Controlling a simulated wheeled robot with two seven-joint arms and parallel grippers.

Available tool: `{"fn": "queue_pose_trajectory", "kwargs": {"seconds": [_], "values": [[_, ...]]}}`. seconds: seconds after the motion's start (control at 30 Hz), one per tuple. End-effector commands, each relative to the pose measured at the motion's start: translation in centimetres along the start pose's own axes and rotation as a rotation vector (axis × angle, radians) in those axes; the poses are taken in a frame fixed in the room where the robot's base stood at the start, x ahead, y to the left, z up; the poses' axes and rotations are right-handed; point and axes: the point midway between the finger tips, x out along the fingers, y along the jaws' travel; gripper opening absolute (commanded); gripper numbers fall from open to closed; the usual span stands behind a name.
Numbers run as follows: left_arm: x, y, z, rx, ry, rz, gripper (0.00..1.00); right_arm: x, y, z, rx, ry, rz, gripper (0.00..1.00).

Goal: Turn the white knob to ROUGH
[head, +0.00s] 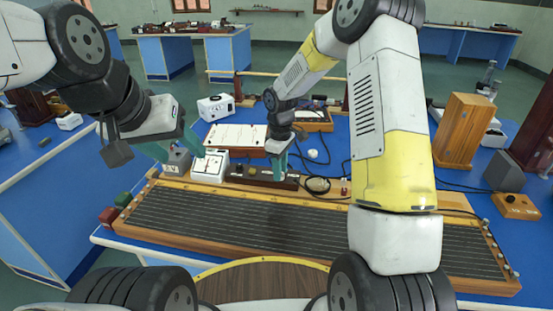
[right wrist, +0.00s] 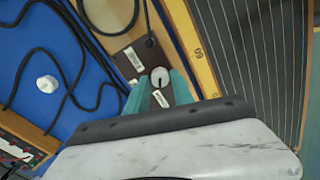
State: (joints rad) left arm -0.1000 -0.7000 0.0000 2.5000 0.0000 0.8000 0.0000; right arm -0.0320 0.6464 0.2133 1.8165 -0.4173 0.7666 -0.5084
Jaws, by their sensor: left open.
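The white knob (right wrist: 159,77) is a small round cap with a dark line, on a dark brown box (right wrist: 128,62) with white labels too small to read. My right gripper (right wrist: 161,82) points down at it, one teal fingertip on each side; I cannot tell whether they touch it. In the head view my right gripper (head: 278,170) is over the dark box (head: 237,174) and hides the knob. My left gripper (head: 182,154) is open and empty, above and beside a white meter box (head: 210,166).
A long wooden board with wires (head: 240,222) lies in front of the dark box. A loose white round piece (head: 313,153) and black cables lie on the blue table behind. A grey box (head: 177,161) stands by my left gripper. A wooden block (head: 463,130) stands at right.

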Motion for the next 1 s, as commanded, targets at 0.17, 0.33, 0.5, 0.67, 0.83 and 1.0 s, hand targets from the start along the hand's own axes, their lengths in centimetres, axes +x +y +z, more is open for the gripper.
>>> {"fn": "queue_pose_trajectory", "kwargs": {"seconds": [0.17, 0.33, 0.5, 0.67, 0.83, 1.0], "values": [[0.0, 0.0, 0.0, 0.0, 0.0, 0.0, 0.58, 0.0, 0.0, 0.0, 0.001, 0.0, 0.0, 0.47], [0.0, 0.0, 0.0, 0.0, 0.0, 0.0, 0.58, 0.0, 0.0, 0.0, 0.001, 0.0, -0.001, 0.47], [0.0, 0.0, 0.0, 0.0, 0.0, 0.0, 0.58, -1.1, 0.1, 0.0, 0.001, 0.002, 0.002, 0.47], [0.0, 0.0, 0.0, 0.0, 0.0, 0.0, 0.58, -3.8, 0.1, -0.1, 0.004, 0.003, 0.003, 0.47], [0.0, 0.0, 0.0, 0.0, 0.0, 0.0, 0.58, -6.5, 0.1, -0.1, 0.002, 0.002, 0.002, 0.47], [0.0, 0.0, 0.0, 0.0, 0.0, 0.0, 0.58, -7.7, 0.0, 0.0, 0.001, 0.001, 0.0, 0.47]]}}
